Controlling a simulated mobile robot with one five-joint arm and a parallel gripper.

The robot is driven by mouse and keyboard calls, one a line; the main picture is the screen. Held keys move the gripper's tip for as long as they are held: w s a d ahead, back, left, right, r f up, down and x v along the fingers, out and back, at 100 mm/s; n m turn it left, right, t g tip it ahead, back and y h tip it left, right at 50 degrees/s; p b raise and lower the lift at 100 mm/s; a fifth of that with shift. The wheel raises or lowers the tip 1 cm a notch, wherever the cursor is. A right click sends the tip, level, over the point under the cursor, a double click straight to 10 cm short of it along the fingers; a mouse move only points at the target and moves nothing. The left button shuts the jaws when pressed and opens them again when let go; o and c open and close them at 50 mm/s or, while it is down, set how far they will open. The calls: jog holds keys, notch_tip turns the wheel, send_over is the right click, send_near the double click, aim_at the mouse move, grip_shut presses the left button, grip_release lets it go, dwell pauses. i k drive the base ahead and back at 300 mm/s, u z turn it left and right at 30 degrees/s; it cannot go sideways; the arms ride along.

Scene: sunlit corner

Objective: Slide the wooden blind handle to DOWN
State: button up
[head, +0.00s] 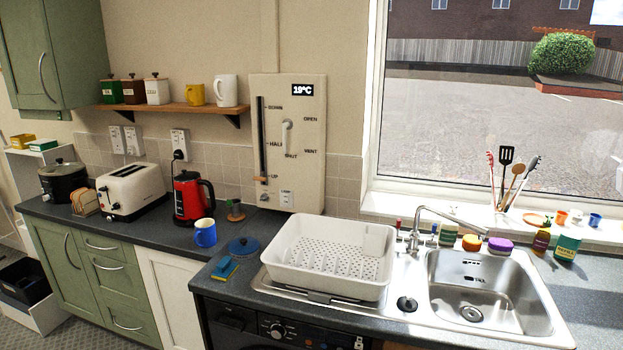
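The cream control panel (306,183) stands against the tiled wall behind the counter, left of the window. A dark vertical slot (262,135) runs along its left side, marked DOWN at the top, HALF in the middle and UP near the bottom. The small wooden blind handle (262,180) sits at the slot's lower end, beside the UP mark. The large window (495,120) is uncovered, with a yard visible through it. My gripper is not in view, so its state and its place relative to the handle are not shown.
A white dish rack (290,262) stands on the counter in front of the panel. A red kettle (187,200), blue mug (205,234) and small plant pot (235,212) stand to its left. The panel also carries a lever (287,135) and a switch labelled LAMP (286,198).

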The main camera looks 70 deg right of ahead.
aim_at(262, 178)
jog(key=z, duration=0.5)
jog(key=i, duration=1)
jog(key=u, duration=0.1)
